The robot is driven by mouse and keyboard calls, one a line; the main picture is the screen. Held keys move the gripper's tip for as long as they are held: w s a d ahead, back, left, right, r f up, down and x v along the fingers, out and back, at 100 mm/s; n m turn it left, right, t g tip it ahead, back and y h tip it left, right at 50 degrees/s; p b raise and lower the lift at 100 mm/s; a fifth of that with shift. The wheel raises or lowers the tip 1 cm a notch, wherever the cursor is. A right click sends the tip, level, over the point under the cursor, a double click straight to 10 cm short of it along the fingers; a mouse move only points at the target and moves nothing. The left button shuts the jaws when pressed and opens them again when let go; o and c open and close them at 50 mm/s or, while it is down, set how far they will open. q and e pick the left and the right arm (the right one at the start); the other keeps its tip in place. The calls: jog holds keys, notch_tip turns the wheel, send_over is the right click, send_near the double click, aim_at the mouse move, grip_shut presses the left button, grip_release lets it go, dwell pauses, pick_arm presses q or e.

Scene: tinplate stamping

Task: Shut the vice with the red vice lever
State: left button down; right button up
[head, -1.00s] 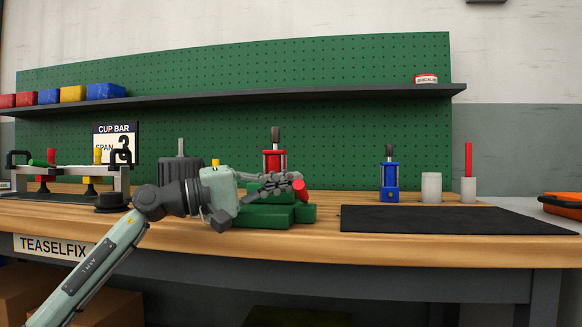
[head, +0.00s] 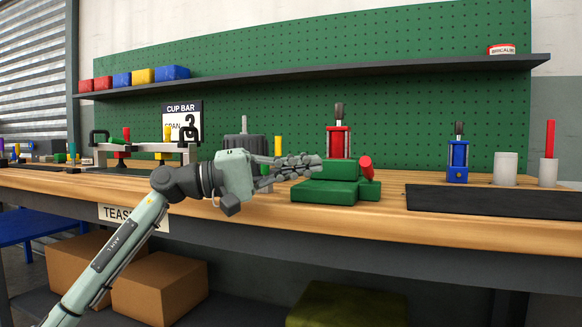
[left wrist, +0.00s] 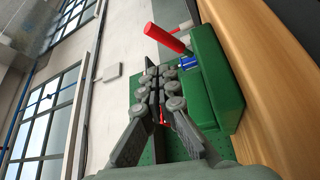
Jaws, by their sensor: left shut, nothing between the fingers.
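The green vice (head: 330,191) sits near the bench's front edge, in the middle of the head view. Its red vice lever (head: 366,167) sticks up, slightly tilted, at the vice's right end. My left gripper (head: 319,162) is shut and empty, its fingers pointing right across the vice's left part, with the tips short of the lever. In the left wrist view the shut fingertips (left wrist: 156,70) lie beside the green vice (left wrist: 217,72), with a gap to the red lever (left wrist: 166,39) in the picture. The vice's jaw gap cannot be made out. My right gripper is not in view.
Behind the vice stands a red clamp-like device (head: 338,142). To the right are a blue one (head: 458,160), white cups (head: 506,168) and a dark mat (head: 485,200). A rack with clamps (head: 140,150) stands left. The bench front (head: 250,207) is clear.

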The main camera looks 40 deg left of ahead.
pick_arm(q)
jog(key=shift+v, duration=1.6)
